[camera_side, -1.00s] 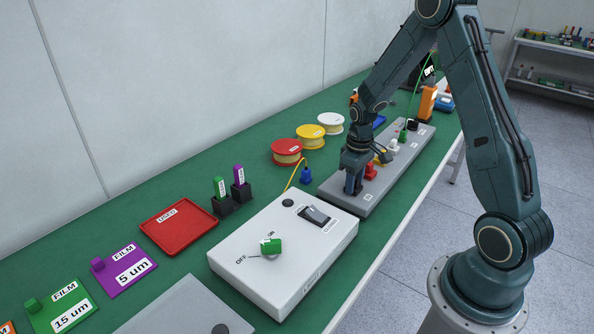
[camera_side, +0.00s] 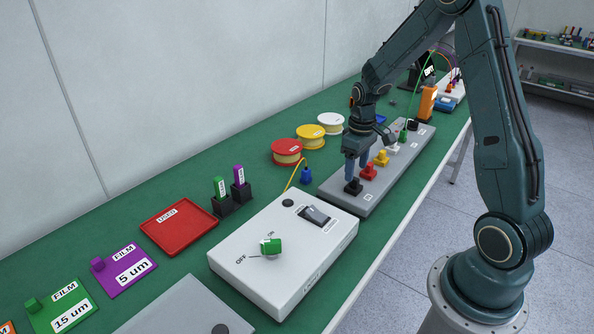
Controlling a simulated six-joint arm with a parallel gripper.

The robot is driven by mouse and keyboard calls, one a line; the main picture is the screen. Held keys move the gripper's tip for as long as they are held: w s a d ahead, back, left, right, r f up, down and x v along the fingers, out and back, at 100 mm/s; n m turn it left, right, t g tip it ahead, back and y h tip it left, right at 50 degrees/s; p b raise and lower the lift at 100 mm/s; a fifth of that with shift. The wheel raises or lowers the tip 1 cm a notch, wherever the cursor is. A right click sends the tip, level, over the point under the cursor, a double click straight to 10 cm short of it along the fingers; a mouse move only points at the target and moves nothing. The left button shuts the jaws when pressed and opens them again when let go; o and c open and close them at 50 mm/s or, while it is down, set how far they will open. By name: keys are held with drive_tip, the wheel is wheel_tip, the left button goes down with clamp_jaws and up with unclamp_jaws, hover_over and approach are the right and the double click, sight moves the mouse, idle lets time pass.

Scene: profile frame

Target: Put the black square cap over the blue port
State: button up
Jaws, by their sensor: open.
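A black square cap (camera_side: 353,187) sits at the near end of the long grey panel (camera_side: 375,196), at the front of its row of coloured pieces. No blue port shows on the panel; whatever lies beneath the cap is hidden. My gripper (camera_side: 357,176) is open and empty, with its fingers pointing down just above the cap. The fingertips look apart from the cap, though the gap is small in this view.
A red piece (camera_side: 369,173) and a yellow piece (camera_side: 381,158) stand close behind the cap. A white switch box (camera_side: 235,263) is in front of the panel.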

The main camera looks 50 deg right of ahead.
sight(355, 179)
wheel_tip(355, 179, up, 9)
idle(0.4)
drive_tip(key=s+a+r+t, duration=0.3)
drive_tip(key=s+a+r, duration=0.3)
drive_tip(key=a+r, duration=0.45)
drive_tip(key=s+a+r+t, duration=0.1)
drive_tip(key=s+a+t, duration=0.1)
drive_tip(key=s+a, duration=0.6)
drive_tip(key=shift+s+a+r+t, duration=0.25)
drive_tip(key=shift+s+r+t, duration=0.05)
drive_tip(key=shift+s, duration=1.8)
